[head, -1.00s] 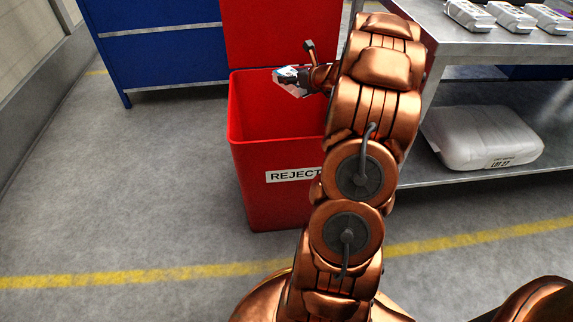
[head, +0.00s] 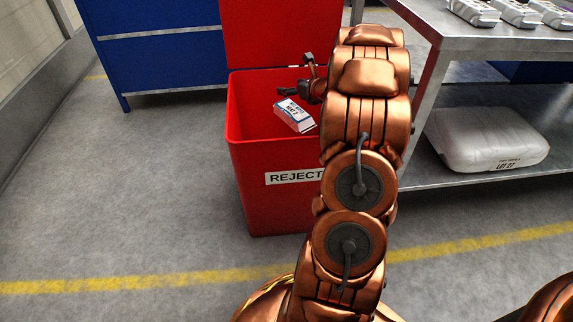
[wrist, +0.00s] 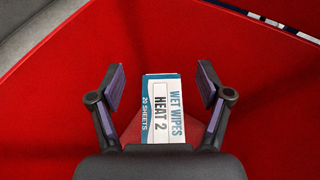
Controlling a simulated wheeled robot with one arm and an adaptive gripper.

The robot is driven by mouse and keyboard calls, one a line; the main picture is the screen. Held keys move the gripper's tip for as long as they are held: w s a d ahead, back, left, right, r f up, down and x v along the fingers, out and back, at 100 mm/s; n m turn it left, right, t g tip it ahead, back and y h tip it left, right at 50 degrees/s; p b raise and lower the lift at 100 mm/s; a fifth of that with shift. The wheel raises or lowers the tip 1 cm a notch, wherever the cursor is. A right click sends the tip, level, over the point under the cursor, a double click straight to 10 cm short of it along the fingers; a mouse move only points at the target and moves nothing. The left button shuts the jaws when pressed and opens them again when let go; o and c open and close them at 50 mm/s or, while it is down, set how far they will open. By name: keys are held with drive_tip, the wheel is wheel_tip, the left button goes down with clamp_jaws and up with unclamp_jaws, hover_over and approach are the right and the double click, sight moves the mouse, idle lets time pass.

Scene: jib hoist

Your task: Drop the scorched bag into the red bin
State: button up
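A small white and blue bag (head: 295,115) shows within the red bin's opening, below my gripper and apart from it. In the wrist view the bag (wrist: 162,108) reads "WET WIPES", "HEAT 2" and "20 SHEETS"; no scorch mark is clear on the side I see. My gripper (head: 298,75) is open above the bin, its fingers spread with a gap on each side of the bag in the wrist view (wrist: 161,82). The red bin (head: 250,185) is labelled "REJECT"; my arm hides its right side. I cannot tell whether the bag touches the bin floor.
A metal table (head: 470,45) at the right carries several white packs. A large white bag (head: 485,140) lies on its lower shelf. A blue cabinet (head: 160,60) stands behind the bin at left. The floor left of the bin is clear.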

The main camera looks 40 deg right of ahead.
drive_tip(key=shift+o, duration=1.1)
drive_tip(key=v, duration=1.2)
